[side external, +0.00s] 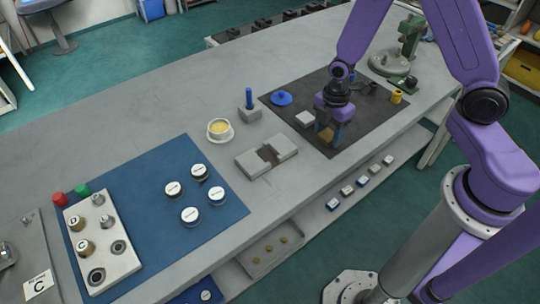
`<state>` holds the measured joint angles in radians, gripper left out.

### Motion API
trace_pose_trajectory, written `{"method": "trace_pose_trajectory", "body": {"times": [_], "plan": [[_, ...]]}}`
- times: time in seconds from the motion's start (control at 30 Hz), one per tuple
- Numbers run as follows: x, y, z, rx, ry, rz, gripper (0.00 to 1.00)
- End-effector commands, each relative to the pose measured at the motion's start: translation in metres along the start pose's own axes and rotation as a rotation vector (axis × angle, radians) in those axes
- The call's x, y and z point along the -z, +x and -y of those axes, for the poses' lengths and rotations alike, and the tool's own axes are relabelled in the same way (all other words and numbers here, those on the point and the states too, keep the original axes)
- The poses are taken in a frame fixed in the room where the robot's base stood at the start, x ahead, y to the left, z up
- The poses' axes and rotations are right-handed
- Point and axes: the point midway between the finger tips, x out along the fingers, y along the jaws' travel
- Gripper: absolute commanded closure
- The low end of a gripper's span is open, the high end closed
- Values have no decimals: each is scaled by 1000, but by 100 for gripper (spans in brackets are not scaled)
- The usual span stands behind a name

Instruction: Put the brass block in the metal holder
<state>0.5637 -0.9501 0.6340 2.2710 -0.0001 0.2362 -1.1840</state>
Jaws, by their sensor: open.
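The metal holder (249,165) is a grey block with a dark notch across its middle, on the bench left of the dark mat. My purple gripper (331,132) is pointed down over the front part of the dark mat.
The dark mat (345,148) also bears a grey block (305,118), a blue knobbed disc (281,98) and a yellow cylinder (396,96). A blue peg in a grey base (249,113) and a yellow-filled bowl (219,129) stand behind the holder. A blue mat (150,215) with labelled jars lies left.

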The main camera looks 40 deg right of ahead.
Motion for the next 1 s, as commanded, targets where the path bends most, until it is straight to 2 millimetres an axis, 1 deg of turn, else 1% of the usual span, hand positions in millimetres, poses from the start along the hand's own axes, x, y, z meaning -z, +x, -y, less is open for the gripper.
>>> {"method": "trace_pose_trajectory", "body": {"times": [0.03, 0.07, 0.1, 0.17, 0.37, 1.0], "plan": [[0, 0, 0, 0, 0, 0, 40], [0, 0, 0, 0, 0, 0, 50], [0, 0, 0, 0, 0, 0, 63], [0, 0, 0, 0, 0, 0, 81], [0, -1, 0, -1, 0, -1, 81], [0, -23, 0, -2, 0, -1, 81]]}}
